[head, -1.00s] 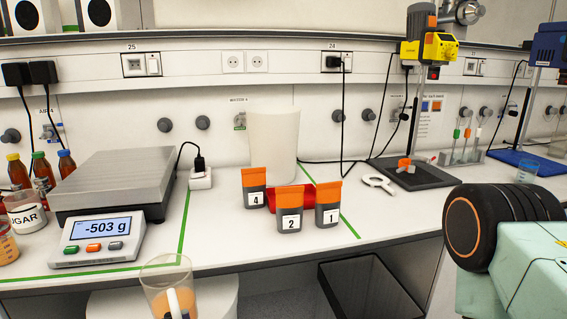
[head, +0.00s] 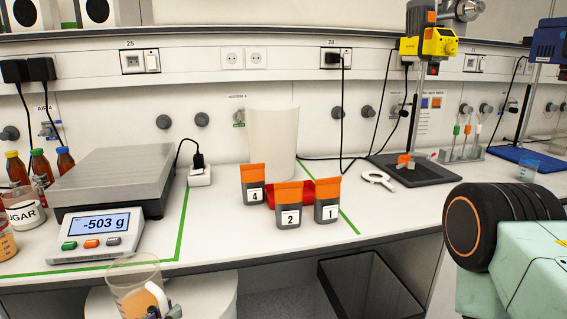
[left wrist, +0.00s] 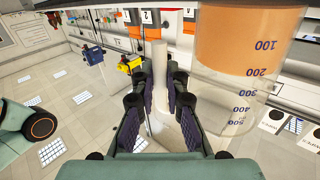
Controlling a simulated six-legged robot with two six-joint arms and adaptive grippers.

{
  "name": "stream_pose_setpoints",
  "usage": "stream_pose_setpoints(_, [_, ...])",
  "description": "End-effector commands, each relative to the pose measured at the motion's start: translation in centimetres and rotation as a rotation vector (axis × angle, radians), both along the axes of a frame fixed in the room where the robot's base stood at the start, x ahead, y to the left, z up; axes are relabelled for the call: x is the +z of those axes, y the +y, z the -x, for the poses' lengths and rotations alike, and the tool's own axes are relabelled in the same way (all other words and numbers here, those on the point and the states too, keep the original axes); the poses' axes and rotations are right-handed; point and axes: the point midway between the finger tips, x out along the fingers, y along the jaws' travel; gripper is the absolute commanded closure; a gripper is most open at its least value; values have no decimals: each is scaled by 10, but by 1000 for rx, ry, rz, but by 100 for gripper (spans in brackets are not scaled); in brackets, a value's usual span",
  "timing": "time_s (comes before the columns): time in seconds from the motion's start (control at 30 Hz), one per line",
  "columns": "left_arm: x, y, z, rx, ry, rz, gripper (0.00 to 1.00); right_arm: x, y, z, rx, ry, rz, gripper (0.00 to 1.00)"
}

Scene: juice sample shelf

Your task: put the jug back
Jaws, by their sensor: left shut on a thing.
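The clear measuring jug (head: 128,282) with orange juice in its lower part is at the bottom left of the head view, in front of the bench edge. My left gripper (head: 166,312) is shut on its handle, at the jug's right side. In the left wrist view, which is upside down, the gripper fingers (left wrist: 160,95) close around the pale handle. The jug (left wrist: 240,85) fills the upper right there, with marks from 100 to 500. The scale (head: 115,180) on the bench reads -503 g, its plate empty. My right gripper is not in view.
Pouches 4 (head: 254,186), 2 (head: 289,206) and 1 (head: 327,200) stand around a red tray (head: 307,188), before a pale cylinder (head: 272,140). Sugar jar (head: 26,217) and bottles stand left. A dark open bin (head: 370,285) is below. Bench between scale and pouches is clear.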

Motion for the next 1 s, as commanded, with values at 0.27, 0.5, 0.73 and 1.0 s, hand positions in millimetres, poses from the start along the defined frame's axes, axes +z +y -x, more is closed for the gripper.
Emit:
stream_pose_setpoints(0.27, [-20,-17,15,-11,-1,-1,100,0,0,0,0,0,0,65])
stream_pose_setpoints(0.5, [-23,-19,17,-20,-4,1,100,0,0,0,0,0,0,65])
stream_pose_setpoints(0.73, [-23,-19,17,-20,-4,1,100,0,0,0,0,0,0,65])
stream_pose_setpoints(1.0, [-21,-19,17,-20,-5,1,100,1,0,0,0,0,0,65])
